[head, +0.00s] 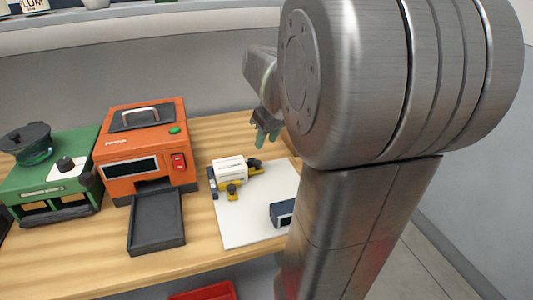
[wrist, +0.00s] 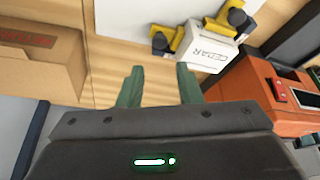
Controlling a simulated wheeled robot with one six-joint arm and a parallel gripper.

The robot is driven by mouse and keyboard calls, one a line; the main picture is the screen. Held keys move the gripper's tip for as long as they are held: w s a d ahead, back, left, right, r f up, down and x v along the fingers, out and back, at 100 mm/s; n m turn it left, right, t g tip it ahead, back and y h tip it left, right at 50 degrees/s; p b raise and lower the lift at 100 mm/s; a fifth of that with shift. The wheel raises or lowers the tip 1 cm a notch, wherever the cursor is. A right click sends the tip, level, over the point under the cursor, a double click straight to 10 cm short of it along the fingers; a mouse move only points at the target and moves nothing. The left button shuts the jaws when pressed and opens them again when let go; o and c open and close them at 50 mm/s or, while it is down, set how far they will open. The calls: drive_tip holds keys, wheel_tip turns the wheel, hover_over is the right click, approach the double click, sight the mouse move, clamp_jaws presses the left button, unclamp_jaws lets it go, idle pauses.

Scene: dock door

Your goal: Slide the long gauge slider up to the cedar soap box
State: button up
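The white cedar soap box (head: 229,169) stands on a white board (head: 249,229); its CEDAR label shows in the wrist view (wrist: 208,57). Two yellow gauge sliders with dark knobs sit close beside it, one in front (head: 233,190) and one at its right (head: 251,168) in the head view. In the wrist view they show at left (wrist: 173,41) and right (wrist: 232,22) of the box. I cannot tell which is the long one, or whether either touches the box. My gripper (wrist: 160,70) is open and empty, apart from these things. It also shows in the head view (head: 264,132), partly behind my arm.
An orange machine (head: 147,150) with a dark tray (head: 157,222) stands left of the board. A green machine (head: 55,175) is farther left. A dark blue box (head: 282,214) sits at the board's right edge. A cardboard box (wrist: 40,65) shows in the wrist view.

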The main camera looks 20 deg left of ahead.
sight(257, 161)
drive_tip(key=x, duration=0.9)
drive_tip(key=shift+f+b, duration=0.15)
drive_tip(key=shift+b, duration=0.2)
